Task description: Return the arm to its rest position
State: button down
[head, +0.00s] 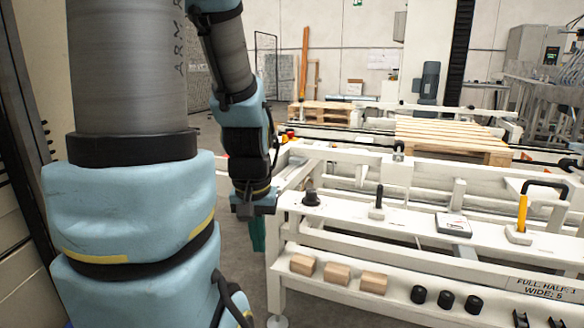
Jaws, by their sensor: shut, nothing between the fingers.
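My arm fills the left of the head view, with grey links and light blue padded joints. My gripper (256,232) hangs pointing down at the arm's end, just left of the white conveyor frame (345,240). Its green fingers are together and hold nothing that I can see. The frame's near left corner stands close to the gripper; I cannot tell whether they touch.
The frame's top rail carries a black knob (311,197), a black upright handle (378,200), a small grey box (453,224) and a yellow handle (522,214). Several wooden blocks and black cylinders sit on the lower shelf. A wooden pallet (450,135) lies behind.

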notch_tip(320, 180, up, 16)
jog(key=p, duration=1.4)
jog(key=shift+r, duration=0.25)
